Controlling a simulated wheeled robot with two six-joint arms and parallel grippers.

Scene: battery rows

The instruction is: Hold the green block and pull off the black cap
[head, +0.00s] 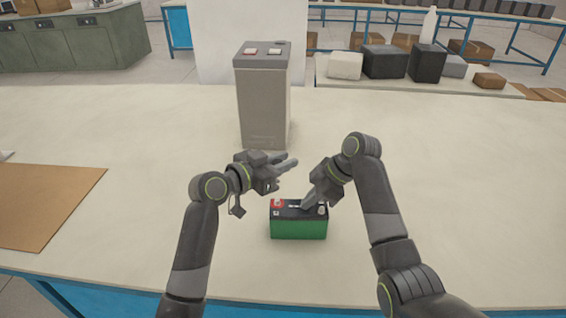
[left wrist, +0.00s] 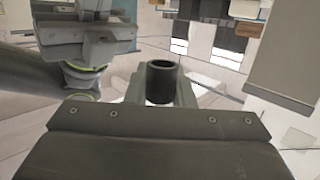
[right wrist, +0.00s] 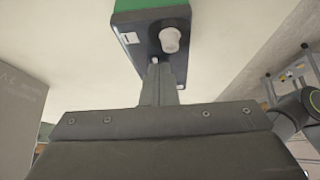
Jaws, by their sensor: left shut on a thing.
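The green block (head: 298,229) stands on the table, with a dark top and a red patch at its left. A bare pale post (right wrist: 170,40) sticks up from the top, also visible at its right end in the head view (head: 322,210). My left gripper (head: 288,164) is above and behind the block, shut on the black cap (left wrist: 162,82), a hollow cylinder clear of the block. My right gripper (head: 306,206) has its fingers together on or just over the block's top, beside the post; whether they touch it is unclear. The right wrist view shows the block (right wrist: 150,5) at the fingertips.
A tall grey battery case (head: 264,100) stands behind the left gripper. A brown board (head: 45,205) lies on the table at the left. Several boxes (head: 385,62) stand at the back right. The table right of my right arm is clear.

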